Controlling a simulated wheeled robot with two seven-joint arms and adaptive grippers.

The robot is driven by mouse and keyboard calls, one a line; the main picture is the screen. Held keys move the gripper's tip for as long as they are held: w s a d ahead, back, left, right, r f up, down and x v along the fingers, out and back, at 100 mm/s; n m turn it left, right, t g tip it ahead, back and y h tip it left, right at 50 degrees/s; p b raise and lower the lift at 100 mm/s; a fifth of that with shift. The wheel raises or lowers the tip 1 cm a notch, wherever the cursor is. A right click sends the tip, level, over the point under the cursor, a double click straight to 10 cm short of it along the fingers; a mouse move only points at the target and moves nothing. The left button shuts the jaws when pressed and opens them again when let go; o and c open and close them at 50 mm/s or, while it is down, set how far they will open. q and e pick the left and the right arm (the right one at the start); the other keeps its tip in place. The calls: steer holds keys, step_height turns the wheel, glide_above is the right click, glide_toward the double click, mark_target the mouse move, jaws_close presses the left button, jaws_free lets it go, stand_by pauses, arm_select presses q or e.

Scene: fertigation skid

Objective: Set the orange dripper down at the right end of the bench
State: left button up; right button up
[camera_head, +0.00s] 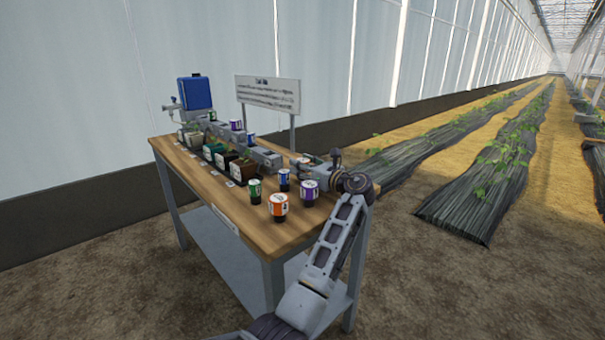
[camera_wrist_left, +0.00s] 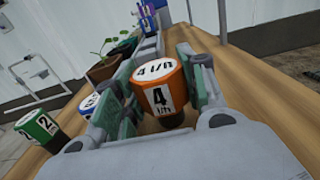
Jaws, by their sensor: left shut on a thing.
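My left gripper (camera_head: 312,166) is over the right end of the wooden bench (camera_head: 237,207), toward its back edge. In the left wrist view its fingers (camera_wrist_left: 165,88) are shut on an orange dripper (camera_wrist_left: 160,86) with a white label reading 4. The dripper looks upright; I cannot tell whether its base touches the bench. In the head view it is mostly hidden by the gripper. Another orange dripper (camera_head: 278,205) stands near the bench's front right corner. My right gripper is not in view.
A purple dripper (camera_head: 309,189), a blue one (camera_head: 284,178) and a green one (camera_head: 255,189) stand near the right end. Pots (camera_head: 243,169) and a grey manifold (camera_head: 262,156) run along the bench. A sign (camera_head: 268,93) stands behind.

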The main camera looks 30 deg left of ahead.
arm_select(q)
steer(key=shift+f, duration=0.65)
steer(key=o, duration=0.7)
steer(key=shift+f, duration=0.1)
steer(key=shift+d, duration=0.1)
steer(key=shift+s+d, duration=0.1)
steer(key=shift+d, duration=0.2)
steer(key=p+v, duration=0.2)
steer(key=v, duration=0.3)
steer(key=shift+s+d, duration=0.1)
steer(key=shift+d, duration=0.1)
steer(key=shift+s+d+p, duration=0.25)
steer(key=shift+d+p, duration=0.15)
steer(key=shift+d, duration=0.2)
